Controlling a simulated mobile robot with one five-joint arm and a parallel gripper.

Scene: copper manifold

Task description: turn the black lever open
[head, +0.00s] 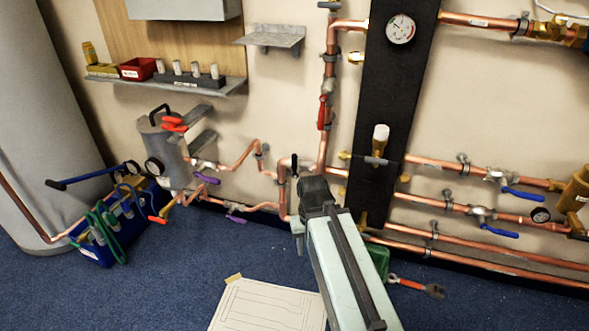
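A small black lever (294,165) stands upright on the copper pipework, left of the black vertical panel. It stands across a short, roughly level stretch of copper pipe. My arm reaches up from the bottom of the picture, and its dark far end lies just below and right of the lever. A small grey part of it hangs down at the left of that end. My gripper's fingers do not show; the arm seems to hide them. I see no contact with the lever, but depth between arm and pipe is hard to judge.
A red lever (323,112) sits on the vertical pipe above. Purple levers (207,178) are on lower pipes at left. The black panel (385,110) and blue-levered pipes are at right. A blue toolbox (97,254) and a pale flat panel (268,307) are on the floor; blue carpet between is clear.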

